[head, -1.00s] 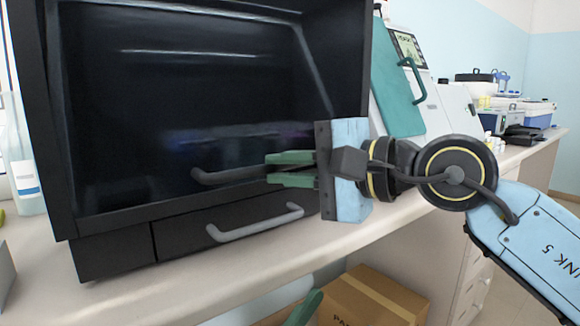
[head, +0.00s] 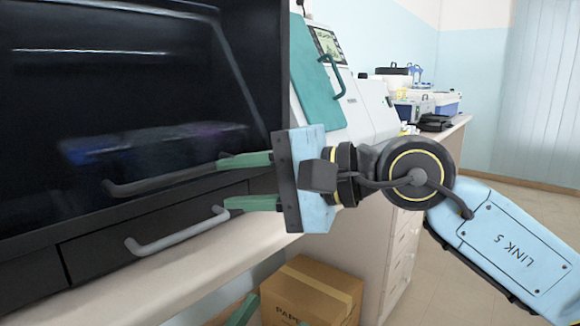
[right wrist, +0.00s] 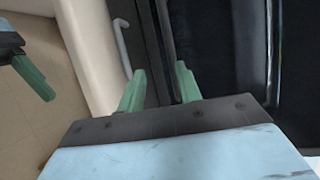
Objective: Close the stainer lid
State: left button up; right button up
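A white machine (head: 368,110) with a screen stands at the back of the bench. Its teal lid (head: 318,98) with a teal handle (head: 334,75) is tilted up; this appears to be the stainer. My right gripper (head: 248,182) is open in front of a black glass-fronted cabinet, left of and nearer than the lid. Its upper finger overlaps the end of the cabinet's dark handle (head: 150,185); contact cannot be told. Both fingers show apart in the right wrist view (right wrist: 160,88). My left gripper shows partly at the right wrist view's left edge (right wrist: 30,60), its fingers apart.
The black cabinet (head: 262,60) fills the left, with a drawer and grey drawer handle (head: 180,237) below. A cardboard box (head: 310,295) stands on the floor under the bench. Boxes and equipment (head: 425,100) lie farther along the bench. Open floor lies at right.

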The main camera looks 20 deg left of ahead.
pick_arm(q)
jog(key=shift+w+a+f+g+y+p, duration=0.1)
jog(key=shift+w+f+g+y+p, duration=0.15)
jog(key=shift+f+g, duration=0.5)
jog(key=shift+w+a+f+g+y+p, duration=0.1)
jog(key=shift+w+f+g+y+p, duration=0.2)
jog(key=shift+f+g, duration=0.5)
jog(key=shift+w+f+g+y+p, duration=0.15)
jog(key=shift+w+f+g, duration=0.25)
jog(key=shift+f, duration=0.6)
pick_arm(e)
jog(key=d+r, duration=0.1)
jog(key=d, duration=0.6)
jog(key=shift+d+r, duration=0.3)
jog(key=shift+d, duration=0.1)
